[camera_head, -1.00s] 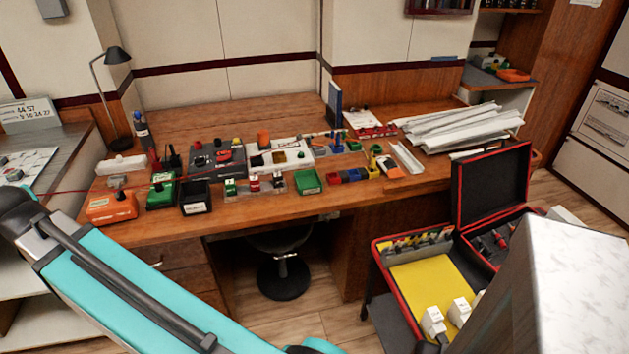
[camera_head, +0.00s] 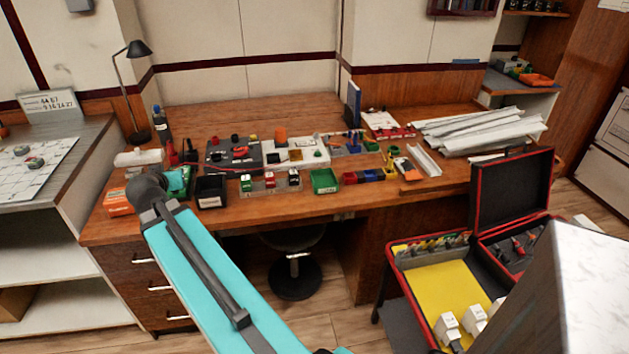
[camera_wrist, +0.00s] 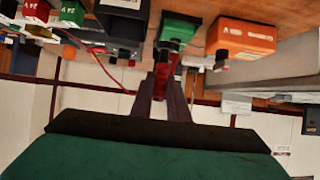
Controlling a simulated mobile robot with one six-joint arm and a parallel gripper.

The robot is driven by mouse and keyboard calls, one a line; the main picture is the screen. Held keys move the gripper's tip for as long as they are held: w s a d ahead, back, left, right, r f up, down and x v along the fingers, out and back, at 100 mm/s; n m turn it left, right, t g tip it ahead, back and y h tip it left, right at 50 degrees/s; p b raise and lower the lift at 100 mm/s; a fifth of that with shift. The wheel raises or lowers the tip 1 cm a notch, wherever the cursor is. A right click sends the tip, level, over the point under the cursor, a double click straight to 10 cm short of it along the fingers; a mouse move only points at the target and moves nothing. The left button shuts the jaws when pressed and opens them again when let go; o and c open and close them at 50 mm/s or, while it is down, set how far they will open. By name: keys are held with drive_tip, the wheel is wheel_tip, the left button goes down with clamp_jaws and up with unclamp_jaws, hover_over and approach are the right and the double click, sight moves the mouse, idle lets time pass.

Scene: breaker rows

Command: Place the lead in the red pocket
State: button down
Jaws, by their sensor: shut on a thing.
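In the wrist view my gripper (camera_wrist: 172,72) is shut on a red piece, apparently the lead's end (camera_wrist: 174,65). A thin red wire (camera_wrist: 98,49) shows to its left. The green-topped device (camera_wrist: 180,28) lies just beyond the fingertips; I cannot tell whether they touch. In the head view my arm reaches the left part of the desk, and my fingers and the held piece are hidden there. The red pocket (camera_head: 349,178) appears to be the leftmost in a row of small red, blue and yellow bins near the desk's front edge.
An orange box (camera_head: 118,203) and a black bin (camera_head: 211,192) flank my wrist. A breaker row (camera_head: 270,182) and a green bin (camera_head: 324,181) stand between there and the red pocket. A lamp (camera_head: 137,90) rises behind. An open red-edged case (camera_head: 430,285) is at lower right.

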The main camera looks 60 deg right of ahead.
drive_tip(key=s+d+f+m+g, duration=0.2)
drive_tip(key=s+d+m+g, duration=0.2)
drive_tip(key=s+d, duration=0.5)
drive_tip(key=s+d+f+m+g+h+b, duration=0.1)
drive_tip(key=s+d+m+g, duration=0.4)
drive_tip(key=s+d, duration=0.5)
drive_tip(key=s+d+f+m+g+b, duration=0.1)
drive_tip(key=s+d+f+m+g, duration=0.2)
drive_tip(key=s+d, duration=0.7)
drive_tip(key=s+m+g, duration=0.2)
drive_tip(key=s, duration=0.7)
drive_tip(key=shift+d+f+h, duration=0.15)
drive_tip(key=shift+f+h, duration=0.15)
drive_tip(key=shift+f, duration=0.05)
drive_tip(key=shift+d, duration=0.1)
drive_tip(key=s+d+f+p, duration=0.1)
drive_tip(key=d+p, duration=0.2)
drive_tip(key=d, duration=1.2)
drive_tip(key=shift+s+d+f, duration=0.15)
drive_tip(key=shift+d+f, duration=0.1)
drive_tip(key=shift+d, duration=0.15)
drive_tip(key=shift+f+p, duration=0.6)
drive_tip(key=shift+f, duration=1.15)
drive_tip(key=shift+f, duration=0.2)
